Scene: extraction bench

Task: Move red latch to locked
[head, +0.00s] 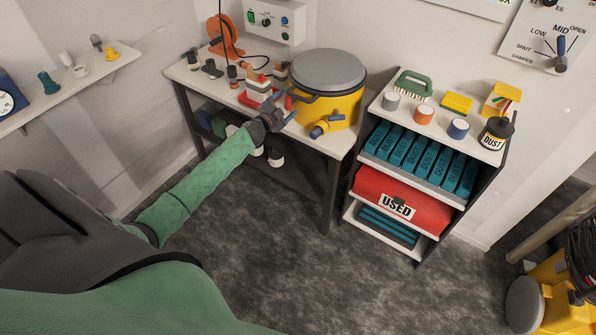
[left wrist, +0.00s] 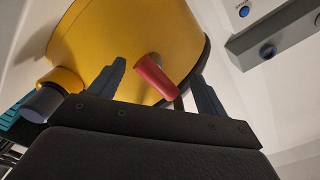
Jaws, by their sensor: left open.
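The red latch (head: 289,102) is a short red handle on the left side of the yellow drum (head: 343,108), which has a grey lid (head: 328,69). My left gripper (head: 285,113) is open at the drum's side, close to the latch. In the left wrist view the red latch (left wrist: 157,79) shows between the two spread fingers (left wrist: 160,88), in front of the yellow drum wall (left wrist: 125,35). I cannot tell whether a finger touches it. My right gripper is not in view.
A yellow port with a blue handle (head: 327,125) sticks out at the drum's front. A red and white device (head: 258,91) stands left of my gripper on the bench (head: 338,143). A shelf unit (head: 481,151) stands at right. The floor in front is clear.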

